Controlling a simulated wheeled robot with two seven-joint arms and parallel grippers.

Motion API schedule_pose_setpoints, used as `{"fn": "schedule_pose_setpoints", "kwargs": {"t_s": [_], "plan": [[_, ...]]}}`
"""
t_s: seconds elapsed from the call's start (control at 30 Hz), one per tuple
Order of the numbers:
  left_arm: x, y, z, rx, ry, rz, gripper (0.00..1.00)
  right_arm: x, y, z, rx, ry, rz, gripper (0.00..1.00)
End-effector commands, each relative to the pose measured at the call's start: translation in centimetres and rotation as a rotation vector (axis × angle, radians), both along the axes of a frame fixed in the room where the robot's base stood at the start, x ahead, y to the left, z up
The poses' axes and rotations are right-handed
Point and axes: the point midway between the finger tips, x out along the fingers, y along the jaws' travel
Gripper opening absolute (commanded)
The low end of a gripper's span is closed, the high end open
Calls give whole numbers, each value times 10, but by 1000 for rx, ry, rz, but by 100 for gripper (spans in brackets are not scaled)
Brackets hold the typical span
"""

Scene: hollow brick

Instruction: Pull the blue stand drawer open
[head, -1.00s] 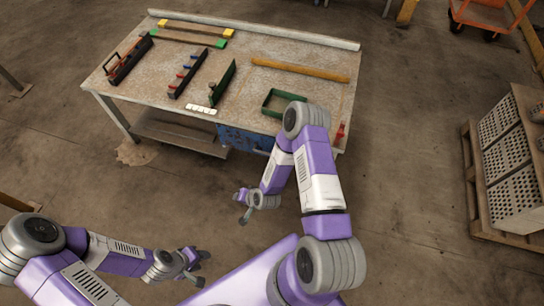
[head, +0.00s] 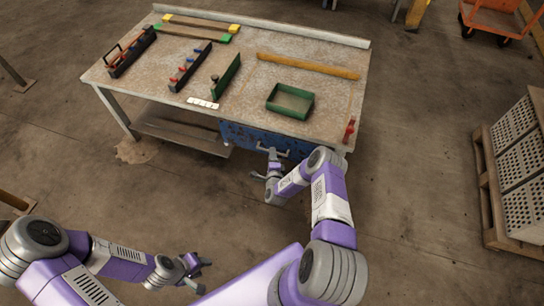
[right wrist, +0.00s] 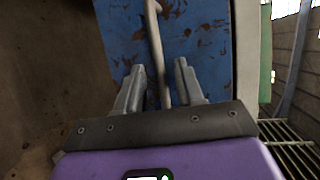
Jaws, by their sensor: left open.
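The blue stand drawer (head: 236,136) sits under the workbench top on its near side, with worn blue paint. Its front also fills the upper middle of the right wrist view (right wrist: 198,32). A grey bar handle (right wrist: 153,28) crosses that front. My right gripper (head: 260,163) is at the drawer front; in the right wrist view its two fingers (right wrist: 160,68) are apart, one on each side of the handle. I cannot tell whether they touch it. My left gripper (head: 203,275) is open and empty, low over the floor, away from the bench.
The workbench top (head: 225,100) holds a green tray (head: 290,101), a wooden bar (head: 308,66), several tool racks and a red item (head: 349,130) at the right edge. A pallet of hollow bricks (head: 516,150) stands at the right. The floor before the bench is clear.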

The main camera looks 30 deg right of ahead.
Motion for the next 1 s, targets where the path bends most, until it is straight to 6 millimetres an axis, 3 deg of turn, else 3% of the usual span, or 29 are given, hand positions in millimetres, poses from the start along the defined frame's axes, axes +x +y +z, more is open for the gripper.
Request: {"fn": "schedule_pose_setpoints", "kwargs": {"t_s": [0.13,0.4,0.67,1.0], "plan": [[0,0,-5,0,0,0,43,10,-5,-2,0,-1,0,37],[0,0,-5,0,0,0,43,11,-5,-2,1,1,1,37],[0,0,-5,0,0,0,43,11,-5,-2,0,1,1,0],[0,0,-5,0,0,0,43,11,-5,-2,0,1,1,0]]}}
